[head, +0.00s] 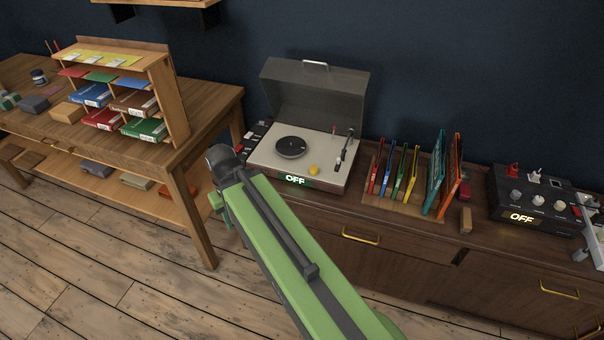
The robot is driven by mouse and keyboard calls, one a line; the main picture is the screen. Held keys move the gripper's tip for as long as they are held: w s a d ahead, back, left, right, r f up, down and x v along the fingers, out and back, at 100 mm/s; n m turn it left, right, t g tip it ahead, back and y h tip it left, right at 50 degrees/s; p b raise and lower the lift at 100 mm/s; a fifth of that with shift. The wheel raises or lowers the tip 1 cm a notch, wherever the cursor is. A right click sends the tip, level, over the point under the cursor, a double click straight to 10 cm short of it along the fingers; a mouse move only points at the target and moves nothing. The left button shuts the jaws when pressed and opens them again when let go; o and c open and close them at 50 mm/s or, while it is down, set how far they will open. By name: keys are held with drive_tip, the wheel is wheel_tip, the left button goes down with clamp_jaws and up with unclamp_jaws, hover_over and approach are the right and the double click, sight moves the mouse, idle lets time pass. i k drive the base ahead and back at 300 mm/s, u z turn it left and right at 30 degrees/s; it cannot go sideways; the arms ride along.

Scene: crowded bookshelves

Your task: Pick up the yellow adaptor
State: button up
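The yellow adaptor (313,169) is a small round yellow piece. It sits on the pale top deck of the open record player (335,183), at the front, right of the dark round platter (291,147). My green and black arm reaches from the bottom of the view up to the left, its dark end joint just left of the record player. I cannot make out my gripper's fingers in this view. Nothing covers the adaptor.
The record player's grey lid (316,95) stands open behind. Upright colored sleeves (409,173) stand to its right, then a control box (540,200) reading OFF. A wooden desk (200,150) with a shelf of boxed books (168,90) is at left. Floor shows at lower left.

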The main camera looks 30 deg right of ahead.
sight(313, 170)
drive_tip(key=z, duration=0.05)
drive_tip(key=i, duration=0.65)
drive_tip(key=u, duration=1.15)
drive_tip(key=k, duration=0.9)
drive_tip(key=z, duration=0.05)
drive_tip(key=i, duration=0.9)
drive_tip(key=u, duration=0.1)
